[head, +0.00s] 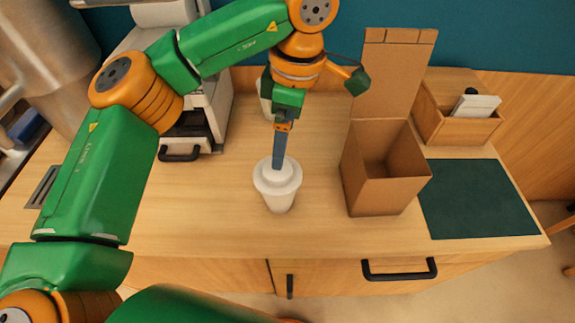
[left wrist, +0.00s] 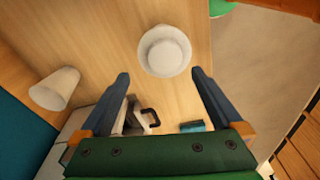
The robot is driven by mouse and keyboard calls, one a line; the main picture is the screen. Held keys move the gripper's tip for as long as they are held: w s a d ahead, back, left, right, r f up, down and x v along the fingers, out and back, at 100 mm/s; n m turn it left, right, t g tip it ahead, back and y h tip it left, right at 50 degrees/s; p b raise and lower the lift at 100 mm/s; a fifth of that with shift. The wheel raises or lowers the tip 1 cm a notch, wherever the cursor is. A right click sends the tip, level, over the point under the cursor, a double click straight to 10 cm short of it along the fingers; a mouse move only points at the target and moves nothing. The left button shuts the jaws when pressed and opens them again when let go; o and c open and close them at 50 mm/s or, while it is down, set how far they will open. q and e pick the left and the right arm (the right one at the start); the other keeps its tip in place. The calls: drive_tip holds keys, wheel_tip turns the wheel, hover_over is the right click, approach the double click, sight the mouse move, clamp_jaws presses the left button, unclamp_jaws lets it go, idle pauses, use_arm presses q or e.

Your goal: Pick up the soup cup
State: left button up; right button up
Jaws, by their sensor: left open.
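The white soup cup (head: 279,200) with a lid stands upright on the wooden counter, left of the cardboard box. It also shows in the left wrist view (left wrist: 164,52), seen from above, just beyond the fingertips. My left gripper (head: 280,162) points down over the cup, its fingers overlapping the lid in the head view. In the left wrist view the left gripper (left wrist: 160,77) has its two blue fingers wide apart, with nothing between them. I cannot tell the exact height of the fingertips above the lid. My right gripper is not in view.
An open cardboard box (head: 377,187) stands right of the cup, beside a dark green mat (head: 477,199) and a wooden holder (head: 453,127). A second white cup (left wrist: 55,89) stands behind. A machine with a black handle (head: 179,154) is at left. The counter's front edge is near.

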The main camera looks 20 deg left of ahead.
sight(279, 190)
use_arm(q)
drive_tip(key=shift+w+f, duration=0.3)
drive_tip(key=shift+f, duration=0.1)
drive_tip(key=s+f+p, duration=0.2)
drive_tip(key=f, duration=0.1)
drive_tip(key=shift+a+f, duration=0.15)
drive_tip(key=shift+a, duration=0.25)
wheel_tip(279, 190, down, 2)
drive_tip(key=shift+a+f, duration=0.1)
drive_tip(key=shift+f, duration=0.05)
drive_tip(key=shift+w+f, duration=0.15)
drive_tip(key=shift+w, duration=0.2)
drive_tip(key=c, duration=1)
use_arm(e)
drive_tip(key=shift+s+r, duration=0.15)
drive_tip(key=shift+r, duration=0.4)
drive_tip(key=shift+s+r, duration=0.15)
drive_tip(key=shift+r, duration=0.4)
